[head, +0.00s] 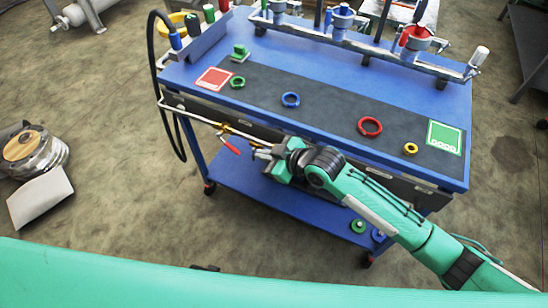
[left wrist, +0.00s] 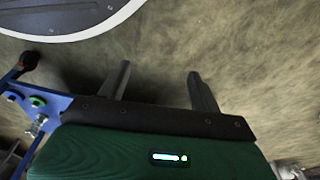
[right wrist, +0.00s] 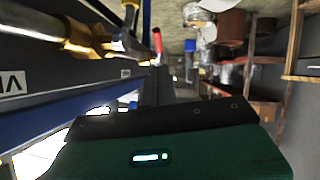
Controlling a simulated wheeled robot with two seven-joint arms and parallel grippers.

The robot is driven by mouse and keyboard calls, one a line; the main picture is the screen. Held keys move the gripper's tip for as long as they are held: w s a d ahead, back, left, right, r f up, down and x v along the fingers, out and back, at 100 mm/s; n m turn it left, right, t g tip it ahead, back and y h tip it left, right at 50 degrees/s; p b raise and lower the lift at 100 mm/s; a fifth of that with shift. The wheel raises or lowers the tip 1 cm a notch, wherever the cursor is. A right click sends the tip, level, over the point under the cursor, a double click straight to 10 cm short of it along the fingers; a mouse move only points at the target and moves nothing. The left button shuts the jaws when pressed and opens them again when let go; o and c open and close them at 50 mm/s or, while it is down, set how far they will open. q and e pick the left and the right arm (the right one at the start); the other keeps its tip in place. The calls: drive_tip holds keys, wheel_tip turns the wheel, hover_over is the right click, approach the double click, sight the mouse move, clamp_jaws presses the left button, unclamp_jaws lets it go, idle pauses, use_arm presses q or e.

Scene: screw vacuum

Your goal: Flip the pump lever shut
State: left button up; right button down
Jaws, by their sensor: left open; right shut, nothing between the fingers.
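The pump lever (head: 229,144) is a red handle on brass fittings along the front side of the blue cart (head: 300,83). It points down and to the right in the head view. In the right wrist view the red lever (right wrist: 157,41) shows upright beyond the brass pipe (right wrist: 85,45). My right gripper (head: 257,149) is shut and empty, just right of the lever at the cart's front; I cannot tell whether it touches. My left gripper (left wrist: 160,78) is open and empty above the floor in its wrist view; it is outside the head view.
Coloured rings, such as a red ring (head: 370,127), lie on the cart's dark mat. A rail with cups stands along the back. A black hose (head: 154,90) loops at the cart's left. Floor in front is mostly clear; a metal canister (head: 38,152) stands at the left.

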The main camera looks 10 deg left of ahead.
drive_tip(key=shift+s+d+r, duration=0.15)
drive_tip(key=shift+s+d, duration=0.2)
drive_tip(key=shift+d, duration=0.3)
drive_tip(key=shift+s+d+r, duration=0.15)
drive_tip(key=shift+s+d, duration=0.2)
drive_tip(key=shift+d, duration=0.3)
use_arm(q)
drive_tip(key=shift+r, duration=0.1)
